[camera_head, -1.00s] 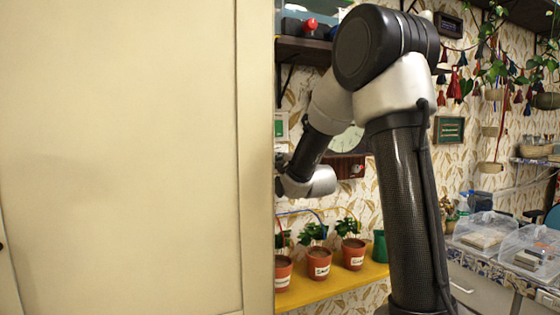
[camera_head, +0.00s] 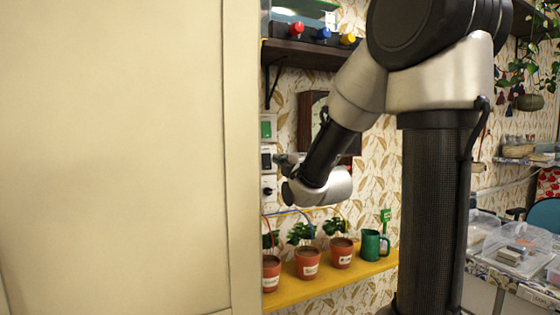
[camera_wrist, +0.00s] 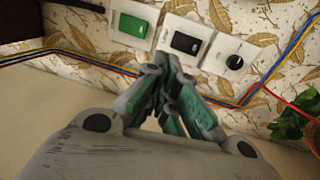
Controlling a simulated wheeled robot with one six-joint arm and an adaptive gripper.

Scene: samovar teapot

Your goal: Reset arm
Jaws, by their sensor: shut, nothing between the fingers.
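My gripper (camera_wrist: 168,68) is shut and empty in the wrist view, its fingertips together just in front of a wall row of controls. The row has a green switch (camera_wrist: 132,26), a black rocker switch (camera_wrist: 186,42) and a black round knob (camera_wrist: 234,62) on white plates. The fingertips are just below the black switch in that view; whether they touch the wall I cannot tell. In the head view my arm is bent, and the gripper (camera_head: 283,160) reaches left to the black switch (camera_head: 267,158), small and partly hidden by the wrist.
A large cream panel (camera_head: 110,160) fills the left of the head view. A yellow shelf (camera_head: 315,289) holds potted plants and a green mug (camera_head: 373,245). A dark shelf (camera_head: 300,55) is above. Coloured wires (camera_wrist: 60,53) run along the wall. Clear boxes (camera_head: 515,250) stand right.

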